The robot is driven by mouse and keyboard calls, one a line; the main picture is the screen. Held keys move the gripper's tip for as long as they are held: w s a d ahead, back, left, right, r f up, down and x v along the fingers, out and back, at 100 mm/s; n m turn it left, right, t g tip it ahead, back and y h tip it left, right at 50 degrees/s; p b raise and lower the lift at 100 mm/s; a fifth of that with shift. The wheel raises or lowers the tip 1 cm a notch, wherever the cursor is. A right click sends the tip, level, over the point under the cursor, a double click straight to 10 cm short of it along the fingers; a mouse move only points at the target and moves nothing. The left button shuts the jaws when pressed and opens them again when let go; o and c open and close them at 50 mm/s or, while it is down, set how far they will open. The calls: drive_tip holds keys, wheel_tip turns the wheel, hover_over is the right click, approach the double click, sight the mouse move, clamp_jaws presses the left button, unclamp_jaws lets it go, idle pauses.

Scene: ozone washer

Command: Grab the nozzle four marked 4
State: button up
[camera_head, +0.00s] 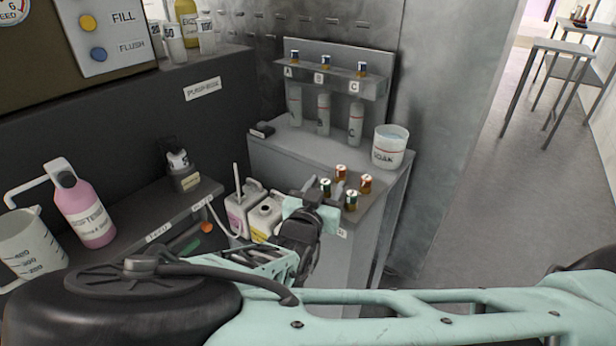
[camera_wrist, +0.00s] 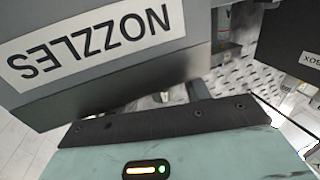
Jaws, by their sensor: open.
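Several small nozzles with brass bodies and coloured tops stand in a cluster on the grey cabinet's front part. Two at the back and right have red tops, the back nozzle (camera_head: 340,171) and the right nozzle (camera_head: 365,184). Two have green tops, the left nozzle (camera_head: 325,187) and the front nozzle (camera_head: 350,200). Their numbers are too small to read, so I cannot tell which is marked 4. My gripper (camera_head: 312,200) is open, close to the left and front nozzles. In the wrist view its teal housing (camera_wrist: 180,155) faces the cabinet front's NOZZLES label (camera_wrist: 90,45); no nozzle is clear there.
A SOAK tub (camera_head: 389,148) stands behind the nozzles. A rack (camera_head: 335,75) with bottles marked A, B and C is at the back. Jugs (camera_head: 245,208) stand left of my gripper. A pink bottle (camera_head: 82,208) is on the left bench. Open floor lies right.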

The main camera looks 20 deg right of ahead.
clamp_jaws()
